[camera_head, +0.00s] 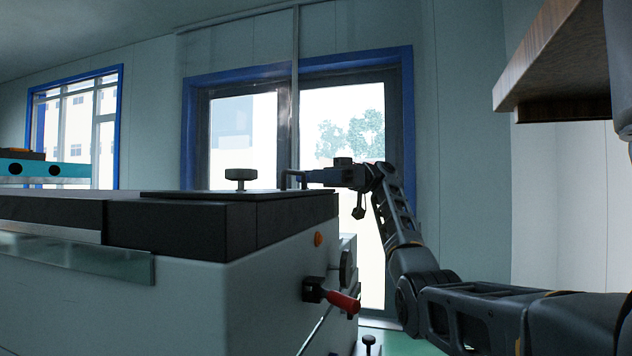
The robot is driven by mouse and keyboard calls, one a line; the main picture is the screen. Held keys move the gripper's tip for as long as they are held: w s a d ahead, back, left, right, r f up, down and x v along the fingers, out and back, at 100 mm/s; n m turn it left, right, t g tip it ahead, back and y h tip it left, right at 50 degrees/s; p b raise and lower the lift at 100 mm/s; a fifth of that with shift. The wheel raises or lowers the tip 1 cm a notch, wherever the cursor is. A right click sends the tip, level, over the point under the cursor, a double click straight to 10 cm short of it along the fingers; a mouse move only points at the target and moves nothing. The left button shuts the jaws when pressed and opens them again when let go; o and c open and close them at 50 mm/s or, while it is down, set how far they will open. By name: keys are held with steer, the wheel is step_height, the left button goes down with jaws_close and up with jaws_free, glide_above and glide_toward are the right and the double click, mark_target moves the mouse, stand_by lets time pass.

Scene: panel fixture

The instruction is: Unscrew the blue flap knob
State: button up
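A dark knob (240,176) with a wide round head stands upright on a thin dark plate (205,194) on top of the panel fixture. I see no clearly blue knob, and I cannot tell whether this dark one is the flap knob. My gripper (297,179) is seen from the side above the plate's right end, to the right of the dark knob and apart from it. A small dark loop-like shape shows at its tip. I cannot tell whether that is its fingers or a handle, or whether the fingers are open or shut.
The fixture's pale body (215,310) fills the lower left. A red-handled lever (343,301) and an orange button (318,239) are on its right side. A light-blue block (45,169) with dark holes lies far left. A wooden shelf (560,60) overhangs upper right.

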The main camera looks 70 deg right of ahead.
steer(key=shift+w+d+n+g+y+b, duration=0.1)
steer(key=shift+n+g+y+b, duration=0.3)
steer(key=shift+n+g, duration=0.3)
steer(key=shift+g+y, duration=0.3)
steer(key=shift+g, duration=0.2)
steer(key=o, duration=1.1)
steer(key=shift+c, duration=0.2)
